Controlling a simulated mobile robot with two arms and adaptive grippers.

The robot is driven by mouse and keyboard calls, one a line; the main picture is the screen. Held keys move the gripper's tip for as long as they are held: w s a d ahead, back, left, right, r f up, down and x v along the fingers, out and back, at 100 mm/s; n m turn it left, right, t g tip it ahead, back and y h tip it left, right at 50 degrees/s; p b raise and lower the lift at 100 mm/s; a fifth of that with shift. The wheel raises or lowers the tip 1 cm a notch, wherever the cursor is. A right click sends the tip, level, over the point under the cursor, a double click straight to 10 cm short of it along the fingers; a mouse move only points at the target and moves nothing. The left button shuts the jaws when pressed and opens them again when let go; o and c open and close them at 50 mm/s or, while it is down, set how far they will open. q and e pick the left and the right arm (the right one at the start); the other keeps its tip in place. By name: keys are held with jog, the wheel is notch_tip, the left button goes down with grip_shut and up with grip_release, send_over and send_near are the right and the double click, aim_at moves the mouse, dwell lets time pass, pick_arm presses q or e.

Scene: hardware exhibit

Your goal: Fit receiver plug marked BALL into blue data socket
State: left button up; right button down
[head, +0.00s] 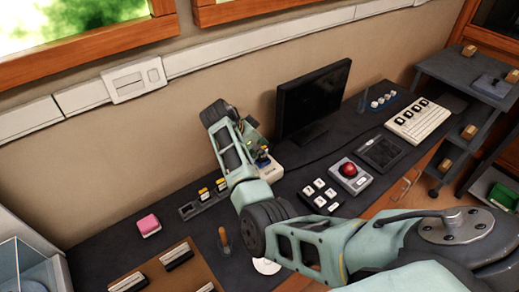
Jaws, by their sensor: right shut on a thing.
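My right arm comes in from the right, and its gripper (256,150) is at the middle of the desk, left of the monitor. It is shut on a small dark and yellow plug (263,159). The plug is just above or touching a small white box (270,171) with dark lettering too small to read; I cannot tell which. No mark on the plug can be read, and no blue socket can be made out, as the gripper partly covers this spot. A dark strip (187,211) with several yellow-topped plugs lies to the left. My left gripper is not in view.
A black monitor (313,98) stands right behind. A button box (320,196), a red trackball unit (350,172) and a cream keypad (416,120) lie to the right. A pink block (148,224) sits at left, with bare desk around it. The wall is close behind.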

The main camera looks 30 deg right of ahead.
jog(key=shift+f+b, duration=0.55)
jog(key=shift+f, duration=0.25)
dwell(0.4)
jog(key=c, duration=1.7)
grip_release()
jog(key=o, duration=0.5)
jog(key=shift+r, duration=0.1)
jog(key=shift+r+p, duration=3.1)
jog(key=shift+r, duration=0.35)
